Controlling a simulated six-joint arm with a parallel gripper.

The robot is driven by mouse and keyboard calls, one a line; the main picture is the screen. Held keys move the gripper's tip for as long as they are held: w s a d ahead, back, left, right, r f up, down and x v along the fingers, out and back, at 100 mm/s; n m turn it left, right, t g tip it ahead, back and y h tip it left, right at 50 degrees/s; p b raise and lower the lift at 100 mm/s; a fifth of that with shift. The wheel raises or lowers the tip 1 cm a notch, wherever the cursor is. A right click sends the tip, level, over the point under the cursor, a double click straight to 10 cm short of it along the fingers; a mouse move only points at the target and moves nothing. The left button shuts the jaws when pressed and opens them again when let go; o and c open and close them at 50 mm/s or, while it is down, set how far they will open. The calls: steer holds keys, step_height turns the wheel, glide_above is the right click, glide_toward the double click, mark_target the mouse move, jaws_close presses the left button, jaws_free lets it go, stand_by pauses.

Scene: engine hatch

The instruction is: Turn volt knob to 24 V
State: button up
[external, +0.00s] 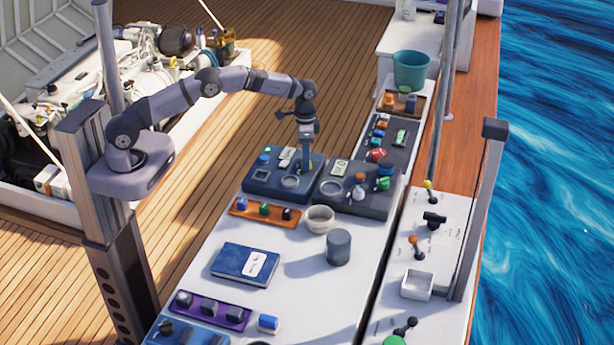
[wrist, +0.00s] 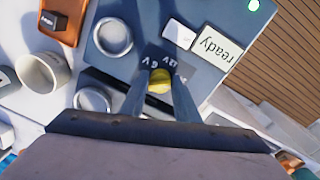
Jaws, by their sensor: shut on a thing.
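The volt knob is a yellow knob (wrist: 159,80) on the blue panel (wrist: 125,70) in the wrist view. White markings reading "6 V" and "12 V" show beside it; I cannot see a 24 V marking or which one the knob points to. My gripper (wrist: 159,92) is shut on the knob, with one finger on each side. In the external view my gripper (external: 307,166) reaches straight down to the right part of the blue panel (external: 262,187), and the knob is mostly hidden there.
A dark panel (external: 350,203) with coloured knobs stands close on the right. A white bowl (external: 320,219), a grey cylinder (external: 339,247) and an orange tray (external: 250,213) are nearby.

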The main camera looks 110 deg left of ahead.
steer(key=o, duration=1)
steer(key=shift+s+a, duration=0.1)
steer(key=shift+r+b, duration=0.3)
steer(key=shift+r, duration=0.25)
steer(key=r+b, duration=0.1)
steer(key=r, duration=0.5)
steer(key=shift+a+b, duration=0.2)
steer(key=shift+b, duration=0.1)
steer(key=shift+r, duration=0.1)
steer(key=shift+d, duration=0.1)
